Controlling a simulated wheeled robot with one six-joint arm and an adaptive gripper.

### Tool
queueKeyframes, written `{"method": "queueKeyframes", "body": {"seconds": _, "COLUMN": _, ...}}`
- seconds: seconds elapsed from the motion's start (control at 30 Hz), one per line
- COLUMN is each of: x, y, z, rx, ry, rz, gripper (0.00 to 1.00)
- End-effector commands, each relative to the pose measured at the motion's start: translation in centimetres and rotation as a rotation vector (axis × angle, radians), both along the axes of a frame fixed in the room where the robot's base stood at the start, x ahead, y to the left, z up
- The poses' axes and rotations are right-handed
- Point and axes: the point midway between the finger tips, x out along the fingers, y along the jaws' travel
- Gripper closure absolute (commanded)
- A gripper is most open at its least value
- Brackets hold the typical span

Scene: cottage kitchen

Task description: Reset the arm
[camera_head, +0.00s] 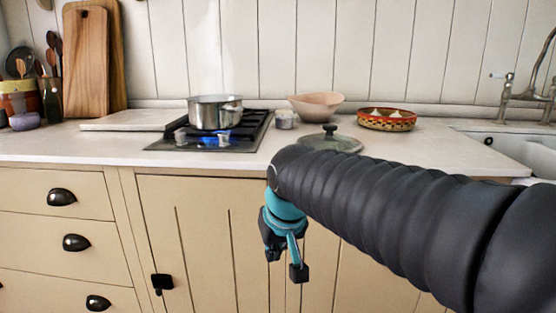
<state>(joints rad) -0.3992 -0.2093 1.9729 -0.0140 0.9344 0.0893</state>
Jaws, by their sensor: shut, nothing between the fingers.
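My gripper (285,262) hangs at the end of my dark ribbed arm, which reaches in from the right. It points down in front of the cabinet doors, below the counter's front edge, and holds nothing. Its fingers are shut. The arm hides part of the counter and the cabinets behind it.
A steel pot (215,112) stands on a hob (190,142) with a blue flame. A sink (515,147) is at right. Cutting boards (86,60) lean at left.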

Motion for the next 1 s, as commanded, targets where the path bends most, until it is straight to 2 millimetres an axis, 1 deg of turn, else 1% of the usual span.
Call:
{"method": "queueKeyframes", "body": {"seconds": 0.03, "x": -1.9, "y": -2.3, "z": -1.1, "rx": -0.011, "ry": 0.008, "rz": -0.013, "gripper": 1.0}}
{"method": "queueKeyframes", "body": {"seconds": 0.1, "x": -4.3, "y": -4.8, "z": -2.8, "rx": -0.026, "ry": 0.02, "rz": -0.028, "gripper": 1.0}}
{"method": "queueKeyframes", "body": {"seconds": 0.17, "x": -6.4, "y": -6.7, "z": -4.1, "rx": -0.034, "ry": 0.029, "rz": -0.046, "gripper": 1.0}}
{"method": "queueKeyframes", "body": {"seconds": 0.2, "x": -7.8, "y": -8.0, "z": -5.0, "rx": -0.038, "ry": 0.033, "rz": -0.061, "gripper": 1.0}}
{"method": "queueKeyframes", "body": {"seconds": 0.27, "x": -9.8, "y": -9.7, "z": -6.2, "rx": -0.04, "ry": 0.039, "rz": -0.091, "gripper": 1.0}}
{"method": "queueKeyframes", "body": {"seconds": 0.3, "x": -11.1, "y": -10.7, "z": -7.0, "rx": -0.041, "ry": 0.04, "rz": -0.114, "gripper": 1.0}}
{"method": "queueKeyframes", "body": {"seconds": 0.4, "x": -13.9, "y": -12.9, "z": -8.5, "rx": -0.035, "ry": 0.038, "rz": -0.177, "gripper": 1.0}}
{"method": "queueKeyframes", "body": {"seconds": 0.5, "x": -15.7, "y": -14.5, "z": -9.0, "rx": -0.029, "ry": 0.016, "rz": -0.232, "gripper": 1.0}}
{"method": "queueKeyframes", "body": {"seconds": 0.57, "x": -16.2, "y": -15.2, "z": -8.6, "rx": -0.024, "ry": -0.008, "rz": -0.261, "gripper": 1.0}}
{"method": "queueKeyframes", "body": {"seconds": 0.6, "x": -16.3, "y": -15.6, "z": -8.1, "rx": -0.02, "ry": -0.027, "rz": -0.278, "gripper": 1.0}}
{"method": "queueKeyframes", "body": {"seconds": 0.7, "x": -16.5, "y": -16.3, "z": -7.4, "rx": -0.016, "ry": -0.053, "rz": -0.311, "gripper": 1.0}}
{"method": "queueKeyframes", "body": {"seconds": 1.0, "x": -16.4, "y": -16.6, "z": -7.4, "rx": -0.017, "ry": -0.052, "rz": -0.323, "gripper": 1.0}}
